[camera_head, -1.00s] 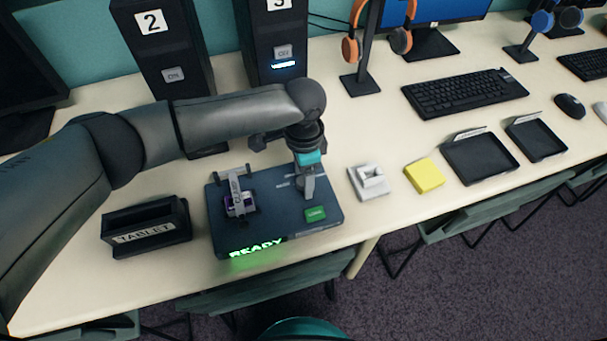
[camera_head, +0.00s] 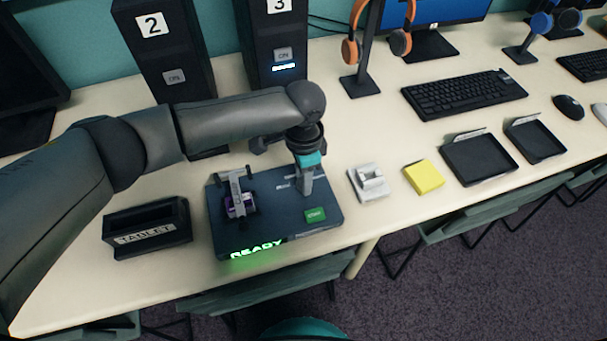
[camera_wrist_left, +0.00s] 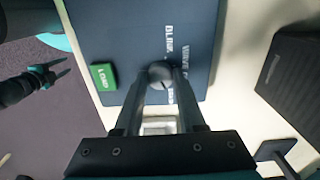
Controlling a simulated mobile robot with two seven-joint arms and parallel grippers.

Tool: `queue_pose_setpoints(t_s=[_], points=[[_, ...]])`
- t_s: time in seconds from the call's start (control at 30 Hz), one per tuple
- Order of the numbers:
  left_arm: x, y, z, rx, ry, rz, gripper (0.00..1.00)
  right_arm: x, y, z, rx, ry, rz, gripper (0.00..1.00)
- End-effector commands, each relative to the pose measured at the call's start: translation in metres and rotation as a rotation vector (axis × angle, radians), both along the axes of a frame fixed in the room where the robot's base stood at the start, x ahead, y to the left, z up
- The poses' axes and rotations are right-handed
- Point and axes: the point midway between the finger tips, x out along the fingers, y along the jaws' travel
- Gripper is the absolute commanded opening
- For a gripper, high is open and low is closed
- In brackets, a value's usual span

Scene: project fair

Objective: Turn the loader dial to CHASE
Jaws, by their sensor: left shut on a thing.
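The loader (camera_head: 275,232) is a dark blue box on the table, with a lit green READY sign on its front. Its dial (camera_wrist_left: 160,74) is a small round grey knob with a mark line, seen in the left wrist view. White words including BLINK and WAVE are printed beside it; another word is partly hidden by a finger, and I cannot read CHASE. My left gripper (camera_head: 306,188) points down over the loader; it also shows in the left wrist view (camera_wrist_left: 161,80), shut on the dial. My right gripper (camera_wrist_left: 62,66) is at the left of that view, apart from the loader, its fingers spread.
A green button (camera_head: 316,214) and a clamp over a purple-edged board (camera_head: 240,207) are on the loader. A black TABLET holder (camera_head: 147,228) stands left; a white block (camera_head: 368,184) and yellow pad (camera_head: 424,177) lie right. Computer towers stand behind.

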Motion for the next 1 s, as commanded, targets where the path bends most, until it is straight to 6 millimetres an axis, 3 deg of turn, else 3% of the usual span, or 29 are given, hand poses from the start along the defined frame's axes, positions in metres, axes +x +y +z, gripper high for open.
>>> queue_pose_setpoints(t_s=[0.37,0.7,1.0], points=[[-0.002,0.000,0.005,0.001,0.007,0.235,0.00,-0.025,0.021,0.046,0.025,0.043,0.006,0.50],[-0.002,0.000,0.003,0.002,0.007,0.517,0.00,-0.021,0.019,0.081,0.022,0.036,0.007,0.50],[-0.002,0.000,0.001,0.001,0.005,0.687,0.00,-0.017,0.013,0.097,0.015,0.029,0.002,0.50]])
